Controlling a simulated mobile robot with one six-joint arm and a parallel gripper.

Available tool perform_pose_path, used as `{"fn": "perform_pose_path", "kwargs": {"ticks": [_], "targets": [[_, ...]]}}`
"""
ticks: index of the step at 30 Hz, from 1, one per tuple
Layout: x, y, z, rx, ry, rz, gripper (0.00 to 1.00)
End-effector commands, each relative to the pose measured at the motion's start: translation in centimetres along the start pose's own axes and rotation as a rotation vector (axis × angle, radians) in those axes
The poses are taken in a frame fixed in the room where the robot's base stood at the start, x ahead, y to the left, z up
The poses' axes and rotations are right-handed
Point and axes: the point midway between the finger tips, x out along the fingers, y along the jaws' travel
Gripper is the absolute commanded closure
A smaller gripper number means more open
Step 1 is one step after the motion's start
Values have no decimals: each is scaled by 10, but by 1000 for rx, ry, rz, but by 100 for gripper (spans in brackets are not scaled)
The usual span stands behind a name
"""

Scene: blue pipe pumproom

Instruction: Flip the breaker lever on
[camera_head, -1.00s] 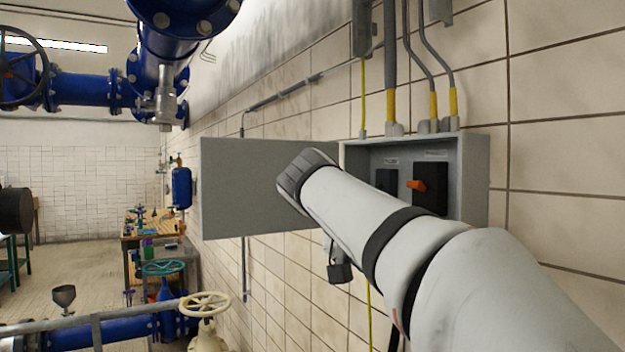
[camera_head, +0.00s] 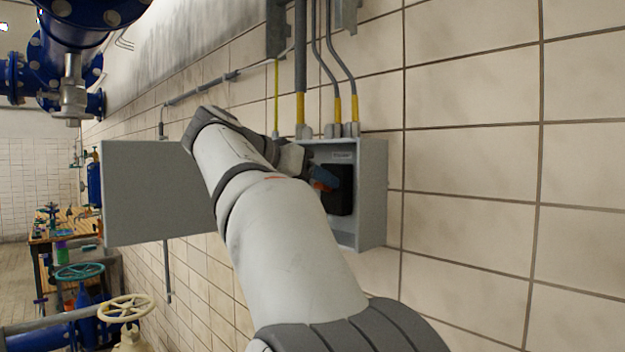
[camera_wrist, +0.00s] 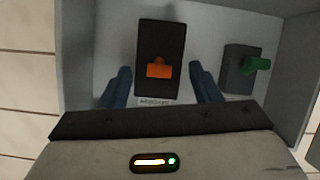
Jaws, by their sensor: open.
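The breaker lever (camera_wrist: 159,70) is orange and sits on a black breaker block (camera_wrist: 161,34) in the wrist view. The block is inside an open grey electrical box (camera_head: 372,190) on the tiled wall, and it also shows in the head view (camera_head: 340,192). My gripper (camera_wrist: 160,80) is open, its two blue fingers on either side of the lever, apart from it as far as the wrist view shows. In the head view my gripper (camera_head: 323,178) reaches into the box in front of the block and hides most of the lever.
A second black switch with a green lever (camera_wrist: 257,64) is beside the breaker in the wrist view. The box's open door (camera_head: 145,190) extends left, behind my arm. Conduits (camera_head: 301,70) enter the box top. A cream handwheel (camera_head: 125,308) stands lower left.

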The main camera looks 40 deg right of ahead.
Motion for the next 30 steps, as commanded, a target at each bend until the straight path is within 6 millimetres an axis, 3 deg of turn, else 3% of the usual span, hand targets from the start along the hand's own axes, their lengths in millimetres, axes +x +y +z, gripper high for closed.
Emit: {"fn": "perform_pose_path", "kwargs": {"ticks": [11, 26, 30], "targets": [[7, 1, 0, 1, -1, 0, 44], [8, 1, 0, 1, -1, 1, 84], [7, 2, -3, 2, -17, -1, 86]]}}
